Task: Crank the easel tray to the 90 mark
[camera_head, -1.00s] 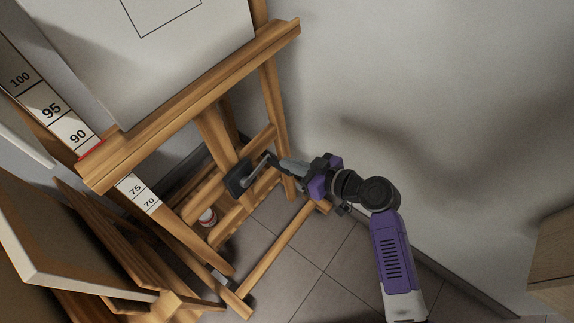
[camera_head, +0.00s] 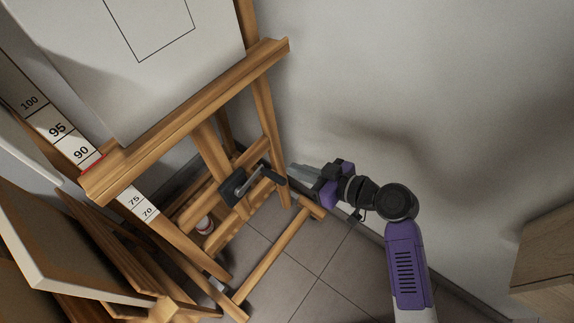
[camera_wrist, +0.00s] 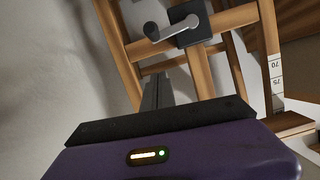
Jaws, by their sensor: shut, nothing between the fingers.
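The wooden easel's tray (camera_head: 190,117) runs diagonally across the easel, with the canvas above it. Its red pointer (camera_head: 95,162) lies just below the number 90 on the white scale (camera_head: 58,130). The crank (camera_head: 245,187) is a dark block with a silver arm and a dark knob (camera_head: 272,177) pointing right; the crank block also shows in the wrist view (camera_wrist: 190,22). My gripper (camera_head: 291,168) is shut and empty, to the right of the knob and apart from it. Its fingers (camera_wrist: 157,90) point toward the easel in the wrist view.
Leaning frames and boards (camera_head: 75,245) crowd the lower left. A bare wall (camera_head: 420,100) lies behind my arm, and a wooden cabinet (camera_head: 545,255) is at the right edge. The tiled floor between is clear.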

